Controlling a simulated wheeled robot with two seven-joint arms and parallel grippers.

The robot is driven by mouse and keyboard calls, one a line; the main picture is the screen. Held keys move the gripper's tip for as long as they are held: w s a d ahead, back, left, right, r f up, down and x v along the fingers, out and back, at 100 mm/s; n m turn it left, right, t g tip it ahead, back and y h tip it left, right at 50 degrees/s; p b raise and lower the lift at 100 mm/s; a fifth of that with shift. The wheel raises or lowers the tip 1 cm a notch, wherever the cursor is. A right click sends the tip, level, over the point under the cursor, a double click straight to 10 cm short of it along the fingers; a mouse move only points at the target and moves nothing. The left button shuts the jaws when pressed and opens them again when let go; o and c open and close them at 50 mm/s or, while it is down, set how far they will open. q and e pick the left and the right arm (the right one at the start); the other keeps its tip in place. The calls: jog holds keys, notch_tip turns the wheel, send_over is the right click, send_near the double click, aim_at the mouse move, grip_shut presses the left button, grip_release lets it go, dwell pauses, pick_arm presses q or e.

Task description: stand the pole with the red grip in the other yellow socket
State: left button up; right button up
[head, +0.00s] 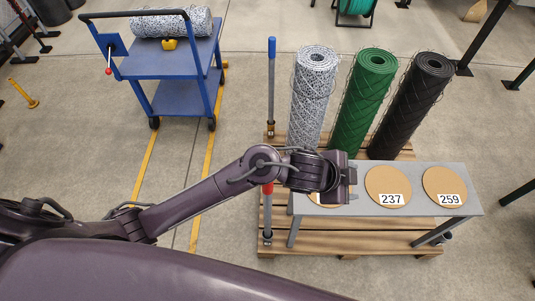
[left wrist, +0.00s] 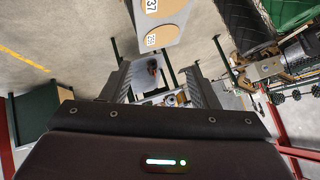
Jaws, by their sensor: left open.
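The pole with the red grip (head: 267,189) stands upright at the front left of the wooden pallet, left of the grey bench; my left forearm crosses just above its grip. A pole with a blue grip (head: 271,75) stands at the pallet's back left corner. My right gripper is not in view.
The grey bench (head: 410,208) carries round tan discs, two reading 237 (head: 388,187) and 259 (head: 444,187); my gripper partly hides another. White, green (head: 362,100) and black mesh rolls stand behind it on the pallet (head: 350,243). A blue cart (head: 165,65) stands back left; floor between is clear.

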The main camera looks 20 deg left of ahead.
pick_arm(q)
jog(key=d+m+g, duration=0.1)
jog(key=m, duration=0.2)
jog(key=m+g+y+p, duration=0.1)
jog(key=m+g+y, duration=0.35)
jog(key=y, duration=0.25)
send_over(268, 189)
jog(key=w, duration=0.2)
jog(key=f, duration=0.3)
jog(key=shift+s+a+f, duration=0.1)
jog(key=shift+s+f, duration=0.1)
jog(key=shift+f, duration=0.15)
jog(key=shift+a+f, duration=0.1)
jog(key=shift+a, duration=0.2)
jog(key=shift+f+b, duration=0.35)
jog(key=shift+b, duration=0.15)
notch_tip(268, 189, down, 8)
jog(key=b, duration=0.6)
jog(key=shift+d+f, duration=0.1)
jog(key=shift+f, duration=0.1)
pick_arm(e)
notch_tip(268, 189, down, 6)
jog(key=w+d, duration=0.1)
